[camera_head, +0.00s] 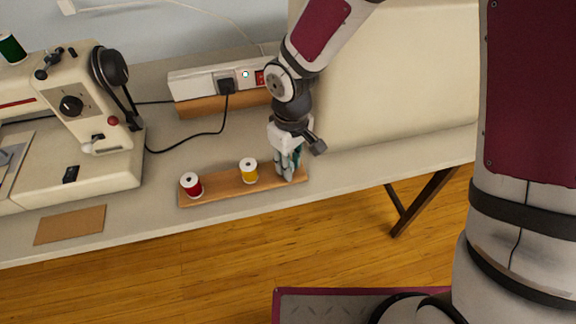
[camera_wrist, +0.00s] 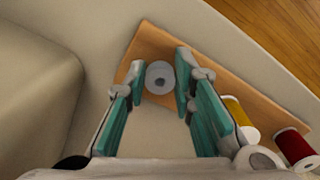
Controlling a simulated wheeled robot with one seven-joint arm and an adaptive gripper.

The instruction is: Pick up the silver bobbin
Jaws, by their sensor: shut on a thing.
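The silver bobbin (camera_wrist: 159,77) is a round grey disc with a central hole, seen from above in the wrist view. It sits between the teal-padded fingertips of my gripper (camera_wrist: 158,76), which is shut on it. In the head view, my gripper (camera_head: 289,168) points down at the right end of a wooden board (camera_head: 222,188), and the fingers hide the bobbin. The board (camera_wrist: 228,82) lies beneath the bobbin in the wrist view; I cannot tell whether they touch.
A yellow spool (camera_head: 249,173) and a red spool (camera_head: 192,187) stand on the board, left of my gripper. A power strip (camera_head: 208,82) with a cable lies behind. A sewing machine (camera_head: 90,105) stands left; a large beige block (camera_head: 400,80) stands close behind right.

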